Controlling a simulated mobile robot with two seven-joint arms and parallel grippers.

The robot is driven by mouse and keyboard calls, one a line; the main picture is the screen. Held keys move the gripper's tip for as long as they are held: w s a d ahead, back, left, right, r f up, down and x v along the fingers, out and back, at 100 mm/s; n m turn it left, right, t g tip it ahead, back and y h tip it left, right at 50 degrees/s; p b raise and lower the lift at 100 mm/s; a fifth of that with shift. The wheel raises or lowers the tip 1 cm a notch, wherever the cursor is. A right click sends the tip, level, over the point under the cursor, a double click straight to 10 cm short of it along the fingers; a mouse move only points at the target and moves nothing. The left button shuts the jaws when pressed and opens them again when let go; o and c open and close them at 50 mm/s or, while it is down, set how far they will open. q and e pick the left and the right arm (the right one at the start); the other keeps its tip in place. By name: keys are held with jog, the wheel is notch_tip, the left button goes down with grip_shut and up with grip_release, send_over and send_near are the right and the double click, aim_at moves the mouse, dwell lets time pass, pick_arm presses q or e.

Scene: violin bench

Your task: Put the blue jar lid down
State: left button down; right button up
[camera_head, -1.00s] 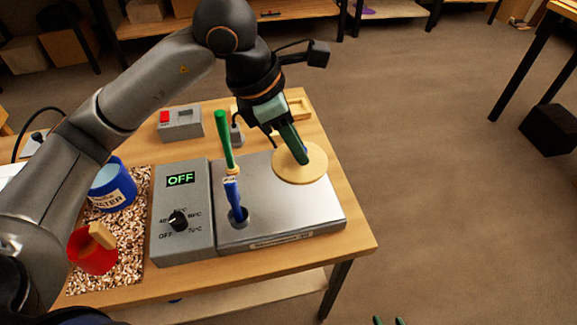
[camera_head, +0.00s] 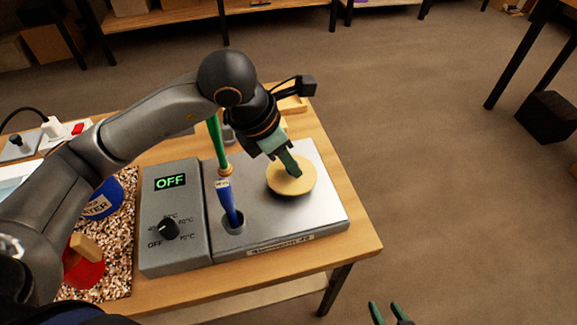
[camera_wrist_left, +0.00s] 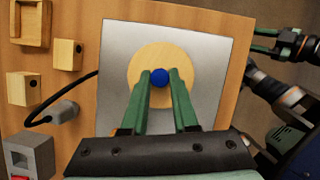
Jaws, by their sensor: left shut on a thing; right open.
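The blue jar lid (camera_head: 278,187) is a round, pale wooden disc with a blue knob, which shows in the left wrist view (camera_wrist_left: 159,77). My left gripper (camera_head: 293,170) is shut on that knob from above. The disc lies flat on, or just above, the right part of the metal plate (camera_head: 320,214); I cannot tell whether it touches. In the left wrist view (camera_wrist_left: 160,82) the green fingers sit on either side of the knob. My right gripper (camera_head: 388,313) is open and empty at the bottom edge, off the table.
A brush (camera_head: 226,195) with blue and green parts stands in the plate's hole, left of the lid. The control box (camera_head: 172,219) reads OFF. A blue water jar (camera_head: 103,200) and red pot (camera_head: 85,272) stand on the speckled mat (camera_head: 108,285). The plate's front right is clear.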

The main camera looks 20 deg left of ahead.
pick_arm(q)
jog(key=shift+f, duration=0.95)
jog(key=shift+f, duration=0.1)
jog(key=c, duration=0.7)
grip_release()
jog(key=shift+r, duration=0.2)
jog(key=p+v, duration=0.1)
jog(key=v, duration=1)
jog(key=shift+s+a+r, duration=0.15)
jog(key=shift+s+r, duration=0.05)
jog(key=shift+r, duration=0.15)
